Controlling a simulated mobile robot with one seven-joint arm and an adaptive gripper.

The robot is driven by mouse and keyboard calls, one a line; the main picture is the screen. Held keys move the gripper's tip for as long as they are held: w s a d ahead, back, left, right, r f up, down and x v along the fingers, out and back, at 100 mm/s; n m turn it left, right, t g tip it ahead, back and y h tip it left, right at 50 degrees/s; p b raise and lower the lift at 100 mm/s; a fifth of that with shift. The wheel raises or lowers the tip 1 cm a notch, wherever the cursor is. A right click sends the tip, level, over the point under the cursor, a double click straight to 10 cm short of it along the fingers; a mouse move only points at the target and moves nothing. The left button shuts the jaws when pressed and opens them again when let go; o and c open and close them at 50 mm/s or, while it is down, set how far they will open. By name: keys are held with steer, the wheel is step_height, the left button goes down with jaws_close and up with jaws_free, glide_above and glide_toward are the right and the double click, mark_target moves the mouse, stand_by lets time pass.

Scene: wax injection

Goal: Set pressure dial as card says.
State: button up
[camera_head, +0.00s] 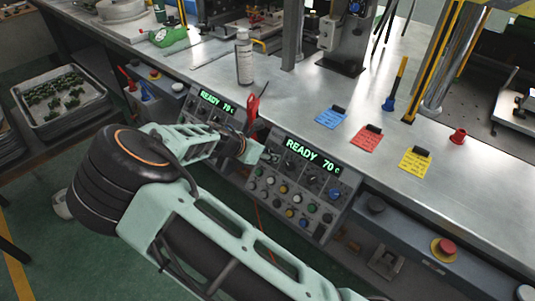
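The right control panel (297,190) has a green display (314,164) reading "READY 70" with a small unit mark after it. A blue card (331,119), a red card (365,140) and a yellow card (414,163) lie on the bench under dark clips. Their writing is too small to read.
A second panel (212,108) with a "READY 70" display stands left, partly behind my arm. A red-handled tool (252,108) is between the panels. A bottle (244,57), a metal column (295,30) and a red emergency button (444,248) are nearby.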

steer(key=shift+w+f, duration=0.1)
steer(key=shift+c, duration=0.4)
jaws_close()
steer(key=m, duration=0.3)
steer(key=shift+m+b, duration=0.4)
steer(key=m+b, duration=0.1)
steer(key=m, duration=0.3)
steer(key=shift+f+t+y+b, duration=0.15)
steer(key=shift+t+y+b, duration=0.15)
steer(key=shift+t+b, duration=0.1)
steer(key=m+b, duration=0.2)
steer(key=m, duration=0.3)
steer(key=shift+m+b, duration=0.3)
steer(key=shift+b, duration=0.05)
steer(key=shift+m+t+b, duration=0.4)
steer(key=shift+m+b, duration=0.45)
steer(key=shift+m, duration=1.05)
